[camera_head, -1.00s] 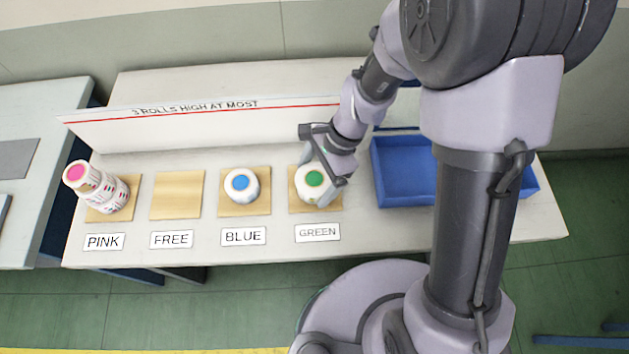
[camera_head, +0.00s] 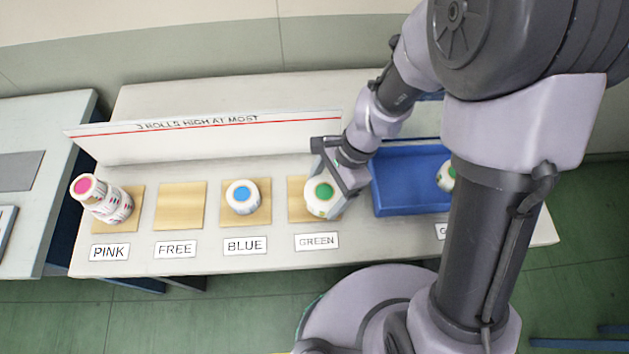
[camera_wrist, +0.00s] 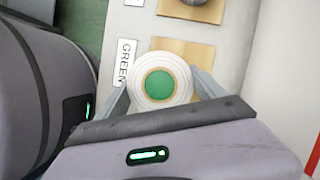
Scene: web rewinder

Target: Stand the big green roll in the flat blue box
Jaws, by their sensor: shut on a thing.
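A white roll with a green core (camera_head: 320,196) is at the GREEN pad (camera_head: 297,208). My gripper (camera_head: 331,186) is shut on it, one finger on each side. In the wrist view the roll (camera_wrist: 160,86) sits upright between the fingers (camera_wrist: 162,92), its green core facing the camera. I cannot tell whether it still touches the pad. The flat blue box (camera_head: 400,205) stands to the right of the pad. Another green-cored roll (camera_head: 446,178) is in the box's right part, partly hidden by my arm.
A blue-cored roll (camera_head: 242,196) stands on the BLUE pad (camera_head: 265,215). The FREE pad (camera_head: 181,206) is empty. A leaning-looking stack of pink-cored rolls (camera_head: 104,199) stands on the PINK pad. A white board (camera_head: 210,140) reading "3 ROLLS HIGH AT MOST" runs behind the pads.

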